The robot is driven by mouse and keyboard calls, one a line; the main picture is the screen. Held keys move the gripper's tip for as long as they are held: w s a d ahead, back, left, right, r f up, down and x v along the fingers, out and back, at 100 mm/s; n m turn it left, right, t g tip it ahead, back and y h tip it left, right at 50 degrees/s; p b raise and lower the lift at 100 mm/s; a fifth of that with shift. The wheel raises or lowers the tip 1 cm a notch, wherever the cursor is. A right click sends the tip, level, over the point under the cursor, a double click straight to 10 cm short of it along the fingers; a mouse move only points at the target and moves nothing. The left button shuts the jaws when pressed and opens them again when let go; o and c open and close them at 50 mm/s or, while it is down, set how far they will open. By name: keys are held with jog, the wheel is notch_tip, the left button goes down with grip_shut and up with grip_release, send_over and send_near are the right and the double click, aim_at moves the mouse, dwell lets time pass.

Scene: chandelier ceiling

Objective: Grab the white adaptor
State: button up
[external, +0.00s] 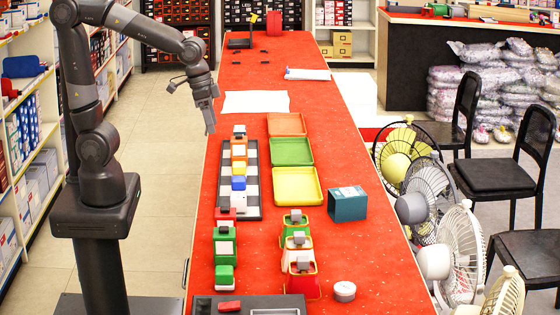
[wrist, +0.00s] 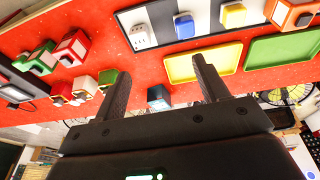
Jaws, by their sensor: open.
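The white adaptor (wrist: 142,36) sits on the black-and-white board (wrist: 160,16), at the left end of a row of colored adaptors in the wrist view. In the external view it is a small white block (external: 238,199) near the board's front end. My gripper (external: 210,129) hangs over the left edge of the red counter, beyond and left of the board. In the wrist view my gripper (wrist: 160,68) is open, with nothing between its fingers. The white adaptor appears past the fingertips, apart from them.
A blue adaptor (wrist: 184,25) stands beside the white one, with yellow (wrist: 233,15) and orange (wrist: 290,12) ones further along. Orange, green and yellow trays (external: 297,186) lie right of the board. Red and green blocks (external: 225,250) and a teal box (external: 347,204) stand on the counter.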

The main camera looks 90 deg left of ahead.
aim_at(241, 195)
jog(key=w+d+f+g, duration=0.1)
jog(key=w+d+f, duration=0.1)
jog(key=w+f, duration=0.1)
jog(key=w+d+f+g, duration=0.1)
jog(key=w+d+f, duration=0.1)
jog(key=w+f, duration=0.1)
jog(key=w+d+f, duration=0.2)
jog(key=f, duration=0.2)
jog(key=shift+w+d+f+g, duration=0.2)
jog(key=shift+w+f+g, duration=0.2)
notch_tip(241, 195, down, 5)
jog(key=shift+f, duration=0.15)
jog(key=shift+s+d+f, duration=0.1)
jog(key=shift+s+f, duration=0.05)
jog(key=shift+f, duration=1.2)
jog(key=shift+s+d+f, duration=0.1)
jog(key=shift+s+f, duration=0.05)
jog(key=shift+f, duration=1.2)
jog(key=shift+c, duration=0.4)
jog(key=c, duration=1)
jog(key=shift+r, duration=0.1)
